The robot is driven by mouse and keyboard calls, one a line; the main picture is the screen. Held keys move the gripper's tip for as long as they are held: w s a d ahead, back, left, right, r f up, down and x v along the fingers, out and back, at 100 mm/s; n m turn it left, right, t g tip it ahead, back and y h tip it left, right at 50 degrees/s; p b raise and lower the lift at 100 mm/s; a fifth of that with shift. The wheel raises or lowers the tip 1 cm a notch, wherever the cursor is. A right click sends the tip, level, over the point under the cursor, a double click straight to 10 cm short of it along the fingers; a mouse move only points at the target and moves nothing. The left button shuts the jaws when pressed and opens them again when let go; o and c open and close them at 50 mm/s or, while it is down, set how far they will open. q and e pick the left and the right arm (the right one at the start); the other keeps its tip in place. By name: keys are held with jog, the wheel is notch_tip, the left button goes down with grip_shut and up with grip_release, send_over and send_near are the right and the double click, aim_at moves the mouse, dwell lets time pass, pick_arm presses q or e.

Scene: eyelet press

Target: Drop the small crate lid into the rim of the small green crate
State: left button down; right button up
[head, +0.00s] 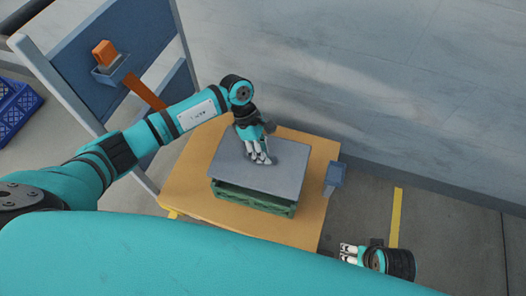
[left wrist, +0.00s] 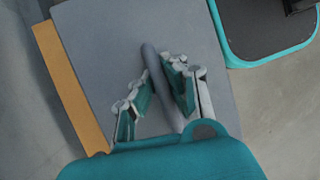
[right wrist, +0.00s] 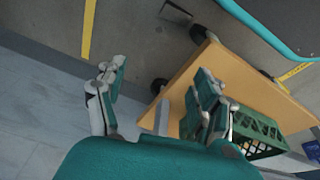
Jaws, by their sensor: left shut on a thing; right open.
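The small crate lid (head: 225,165) is a flat grey plate with a bar handle on top. My left gripper (head: 264,158) is shut on the handle from above. The left wrist view shows the lid (left wrist: 95,30) and the bar (left wrist: 150,60) between the fingers (left wrist: 162,80). The small green crate (head: 250,203) is under the lid, with its slatted side showing in the head view and in the right wrist view (right wrist: 258,130). The lid hides its rim; I cannot tell whether they touch. My right gripper (head: 350,250) is open and empty, right of the table.
The crate stands on a wooden-topped table (head: 185,185). A blue-grey bracket (head: 335,177) is at the table's right edge. A blue board (head: 105,60) with an orange-handled tool (head: 104,52) stands at the left. Blue crates (head: 15,105) lie far left. A wall (head: 370,90) runs behind.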

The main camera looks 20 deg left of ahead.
aim_at(263, 164)
pick_arm(q)
notch_tip(263, 164, down, 2)
jog(key=shift+f+b, duration=0.1)
jog(key=shift+b, duration=0.5)
jog(key=shift+f+b, duration=0.65)
jog(key=shift+f, duration=0.3)
jog(key=shift+f+b, duration=0.55)
jog(key=shift+b, duration=0.05)
pick_arm(e)
jog(key=v, duration=0.7)
jog(key=shift+r+t, duration=0.3)
jog(key=shift+r, duration=0.05)
pick_arm(q)
jog(key=shift+b, duration=0.3)
pick_arm(e)
jog(key=shift+w+d+f, duration=0.1)
jog(key=shift+d+f, duration=0.05)
jog(key=shift+f, duration=0.1)
pick_arm(q)
jog(key=shift+f+b, duration=0.3)
pick_arm(e)
jog(key=shift+w+a+r+t, duration=0.15)
jog(key=shift+w+t, duration=0.1)
jog(key=shift+w, duration=0.25)
jog(key=shift+w+a+r+t, duration=0.15)
jog(key=shift+w+t, duration=0.15)
jog(key=shift+w, duration=0.25)
jog(key=shift+w+a+t, duration=0.15)
jog(key=shift+w+t, duration=0.1)
jog(key=shift+w, duration=0.25)
